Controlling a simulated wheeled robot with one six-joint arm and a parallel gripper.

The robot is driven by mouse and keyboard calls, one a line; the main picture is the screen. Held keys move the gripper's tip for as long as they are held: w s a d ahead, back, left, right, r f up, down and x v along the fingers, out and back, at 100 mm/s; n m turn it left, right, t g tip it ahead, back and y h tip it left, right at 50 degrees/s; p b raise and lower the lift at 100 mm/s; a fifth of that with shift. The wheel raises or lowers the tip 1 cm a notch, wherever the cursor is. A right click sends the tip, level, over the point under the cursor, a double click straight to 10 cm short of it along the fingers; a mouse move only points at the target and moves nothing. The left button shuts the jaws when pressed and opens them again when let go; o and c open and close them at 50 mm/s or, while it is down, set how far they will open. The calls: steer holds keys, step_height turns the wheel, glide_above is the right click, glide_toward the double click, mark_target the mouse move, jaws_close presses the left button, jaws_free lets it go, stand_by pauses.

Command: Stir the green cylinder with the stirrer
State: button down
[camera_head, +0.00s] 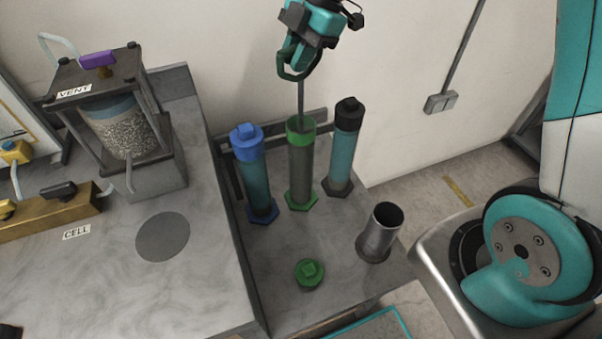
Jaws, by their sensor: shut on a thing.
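The green cylinder (300,172) stands upright on the small grey table, with a green collar at its open top and a green foot. My gripper (297,66) is above it, shut on the green handle of the stirrer (301,98). The stirrer's grey rod points down into the mouth of the green cylinder; its lower end is hidden inside. The green cap (310,273) lies on the table in front of the cylinder.
A blue-capped cylinder (253,175) stands close on the left and a black-capped cylinder (344,147) on the right. An empty metal cup (381,232) stands at the table's right. A bench with a VENT apparatus (120,125) is at left.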

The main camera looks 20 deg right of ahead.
steer(key=shift+r+p, duration=2.2)
steer(key=shift+r, duration=1)
step_height(320, 180, up, 8)
steer(key=p, duration=0.5)
steer(key=shift+f, duration=0.25)
steer(key=shift+r+p, duration=0.55)
